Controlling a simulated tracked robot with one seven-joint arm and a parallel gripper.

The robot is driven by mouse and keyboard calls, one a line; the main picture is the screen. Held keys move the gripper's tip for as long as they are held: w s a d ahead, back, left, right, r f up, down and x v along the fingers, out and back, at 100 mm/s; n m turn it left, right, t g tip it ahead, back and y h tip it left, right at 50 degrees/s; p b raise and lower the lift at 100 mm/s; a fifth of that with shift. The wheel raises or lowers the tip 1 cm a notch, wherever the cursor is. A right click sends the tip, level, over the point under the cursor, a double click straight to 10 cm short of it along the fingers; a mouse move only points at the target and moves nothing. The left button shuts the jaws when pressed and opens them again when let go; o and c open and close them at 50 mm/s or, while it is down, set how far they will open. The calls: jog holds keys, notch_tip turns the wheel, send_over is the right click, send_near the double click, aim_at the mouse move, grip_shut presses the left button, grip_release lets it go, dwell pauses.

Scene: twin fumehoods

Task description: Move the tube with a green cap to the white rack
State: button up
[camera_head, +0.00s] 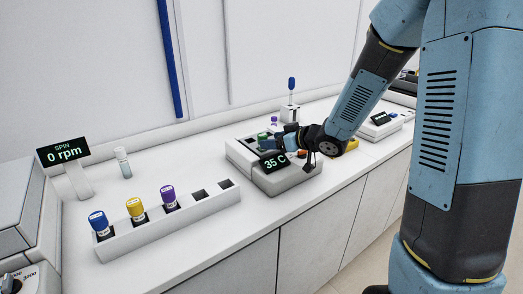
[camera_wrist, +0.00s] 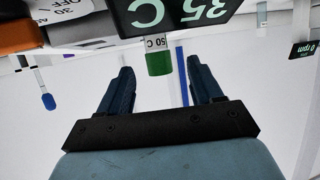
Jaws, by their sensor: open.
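The tube with a green cap (camera_head: 262,137) stands in the grey heating block with the "35 C" display (camera_head: 275,162); its lower part is hidden in the block. In the wrist view the green cap (camera_wrist: 158,64) shows upside down, in line with the gap between my fingers. My gripper (camera_head: 280,139) is just right of the cap in the head view, fingers apart; the wrist view also shows my gripper (camera_wrist: 158,75) open and empty. The white rack (camera_head: 190,216) is at front left, holding blue-, yellow- and purple-capped tubes, with two empty slots at its right end.
A "0 rpm" display (camera_head: 64,152) and a pale-capped vial (camera_head: 122,162) stand behind the rack. A holder with a blue-topped item (camera_head: 291,85) stands behind the block. Another device (camera_head: 382,124) is to the right. The counter between rack and block is clear.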

jog(key=shift+x, duration=2.85)
jog(key=shift+c, duration=0.5)
jog(key=shift+d, duration=0.1)
jog(key=c, duration=1)
jog(key=shift+r, duration=6.5)
jog(key=shift+c, duration=0.2)
jog(key=shift+w+r, duration=0.15)
jog(key=shift+r, duration=1.4)
jog(key=shift+r, duration=1.5)
